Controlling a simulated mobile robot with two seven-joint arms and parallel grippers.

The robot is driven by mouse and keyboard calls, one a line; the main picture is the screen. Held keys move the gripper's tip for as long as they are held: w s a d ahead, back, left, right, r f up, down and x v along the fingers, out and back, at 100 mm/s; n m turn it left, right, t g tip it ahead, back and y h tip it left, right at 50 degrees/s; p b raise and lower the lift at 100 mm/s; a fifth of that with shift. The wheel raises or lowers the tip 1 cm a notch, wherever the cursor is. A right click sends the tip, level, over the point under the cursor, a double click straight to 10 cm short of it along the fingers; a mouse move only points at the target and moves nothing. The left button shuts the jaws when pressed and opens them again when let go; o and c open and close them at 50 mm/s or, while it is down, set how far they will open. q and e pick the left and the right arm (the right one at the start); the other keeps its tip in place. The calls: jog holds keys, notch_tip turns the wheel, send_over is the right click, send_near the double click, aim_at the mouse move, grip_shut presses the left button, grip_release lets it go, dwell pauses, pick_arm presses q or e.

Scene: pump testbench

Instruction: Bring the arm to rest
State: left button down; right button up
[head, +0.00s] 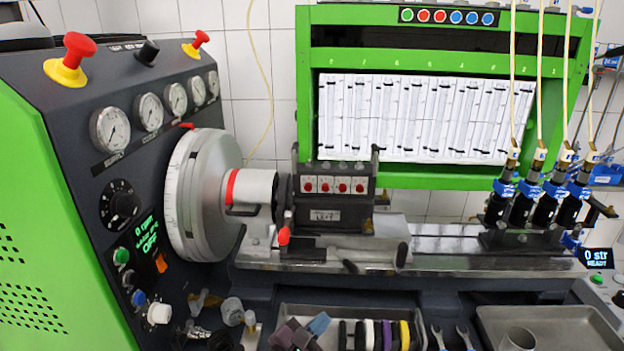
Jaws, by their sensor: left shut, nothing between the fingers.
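My left gripper (24,36) shows only as a dark shape cut off at the top left corner, above the dark control panel (95,130). It is shut, with nothing seen held in it. Its fingertips are hard to make out at the picture's edge. My right gripper is not in view.
Red-and-yellow knobs (70,58) stick up from the panel near the left gripper. A grey handwheel (205,195) and clamp block (325,195) stand on the bench. Several injectors (530,195) stand at the right. Trays of tools (545,325) lie in front.

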pick_arm(q)
jog(key=w+a+r+n+t+y, duration=0.15)
jog(key=a+n, duration=0.25)
jog(key=n, duration=0.9)
jog(key=a+n+y, duration=0.3)
jog(key=n, duration=1)
jog(key=s+a+f+n+y, duration=0.2)
jog(key=a+n, duration=0.3)
jog(key=n, duration=0.3)
jog(key=s+a+f+n+y, duration=0.2)
jog(key=a+f+n, duration=0.1)
jog(key=a+n, duration=0.3)
jog(key=s+a+f+n+g+y, duration=0.2)
jog(key=s+a+f+n, duration=0.2)
jog(key=s, duration=0.5)
jog(key=s+a+f+n+g+y, duration=0.2)
jog(key=s+a+f+n, duration=0.3)
jog(key=s+a+f, duration=0.2)
jog(key=shift+s+f, duration=0.2)
jog(key=shift+s, duration=0.7)
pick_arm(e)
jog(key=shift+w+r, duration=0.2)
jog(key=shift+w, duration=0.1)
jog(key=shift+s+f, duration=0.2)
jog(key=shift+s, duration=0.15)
